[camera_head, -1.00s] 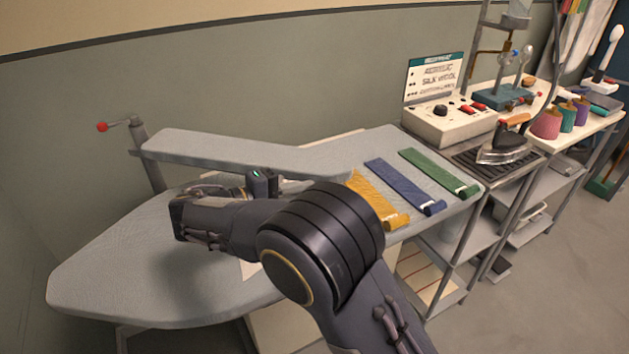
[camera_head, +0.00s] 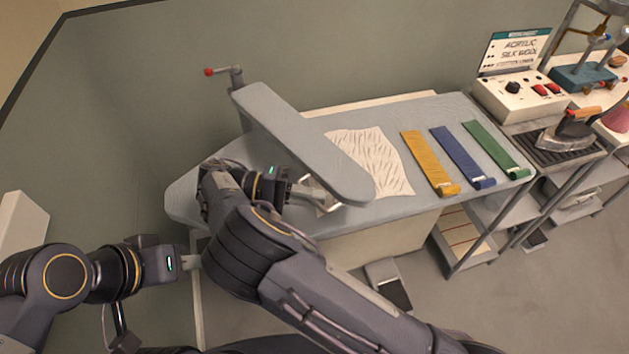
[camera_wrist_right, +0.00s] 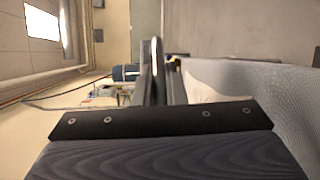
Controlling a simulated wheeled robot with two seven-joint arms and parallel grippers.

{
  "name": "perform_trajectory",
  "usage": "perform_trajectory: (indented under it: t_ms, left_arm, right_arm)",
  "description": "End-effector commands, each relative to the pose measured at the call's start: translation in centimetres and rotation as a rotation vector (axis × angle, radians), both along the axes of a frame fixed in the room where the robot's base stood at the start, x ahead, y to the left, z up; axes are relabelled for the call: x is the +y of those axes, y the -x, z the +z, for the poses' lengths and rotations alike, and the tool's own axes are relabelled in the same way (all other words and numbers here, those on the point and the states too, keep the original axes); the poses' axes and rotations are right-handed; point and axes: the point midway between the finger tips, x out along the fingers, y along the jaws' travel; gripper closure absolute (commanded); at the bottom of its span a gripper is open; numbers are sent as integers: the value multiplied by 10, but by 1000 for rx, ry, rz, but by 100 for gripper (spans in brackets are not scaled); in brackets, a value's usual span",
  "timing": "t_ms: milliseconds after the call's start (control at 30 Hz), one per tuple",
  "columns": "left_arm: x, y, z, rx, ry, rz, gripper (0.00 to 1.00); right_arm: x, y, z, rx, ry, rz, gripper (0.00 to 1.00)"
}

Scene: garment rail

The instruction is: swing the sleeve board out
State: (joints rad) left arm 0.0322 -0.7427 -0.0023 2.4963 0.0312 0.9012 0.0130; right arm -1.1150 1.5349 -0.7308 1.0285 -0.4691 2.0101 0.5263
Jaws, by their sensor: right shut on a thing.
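The sleeve board (camera_head: 290,135) is a narrow grey padded board above the big ironing table (camera_head: 440,115). It runs diagonally from a post at the back left to a rounded free end at the table's front edge. My right gripper (camera_head: 322,194) is at the front side of the board near its free end, shut on the sleeve board; the exact grip spot is partly hidden under the board. My left gripper (camera_head: 190,262) is low at the left, apart from the board; its fingertips are partly hidden behind my right arm.
A cream crinkled cloth (camera_head: 370,155) lies beside the board. Yellow (camera_head: 428,160), blue (camera_head: 460,155) and green (camera_head: 493,148) strips lie to its right. A red-knobbed lever (camera_head: 209,72) rises behind the post. A control box (camera_head: 520,93) and iron (camera_head: 568,132) stand at the right.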

Motion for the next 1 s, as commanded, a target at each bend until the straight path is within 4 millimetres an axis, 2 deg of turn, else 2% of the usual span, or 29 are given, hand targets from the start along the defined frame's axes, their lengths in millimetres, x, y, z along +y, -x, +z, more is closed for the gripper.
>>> perform_trajectory:
  t_ms: [100, 567, 600, 733, 1000]
  left_arm:
    - [0, 0, 9, 0, 0, 0, 64]
    - [0, 0, 9, 0, 0, 0, 64]
    - [0, 0, 9, 0, 0, 0, 64]
    - [0, 0, 9, 0, 0, 0, 64]
    - [0, 0, 9, 0, 0, 0, 64]
  right_arm:
    - [1, -1, 3, -5, -1, -5, 100]
    - [1, -1, 0, -6, -2, -10, 100]
    - [1, -1, 0, -6, -2, -10, 85]
    - [0, -1, 0, -4, -2, -12, 68]
    - [0, 0, 0, -3, -1, -14, 68]
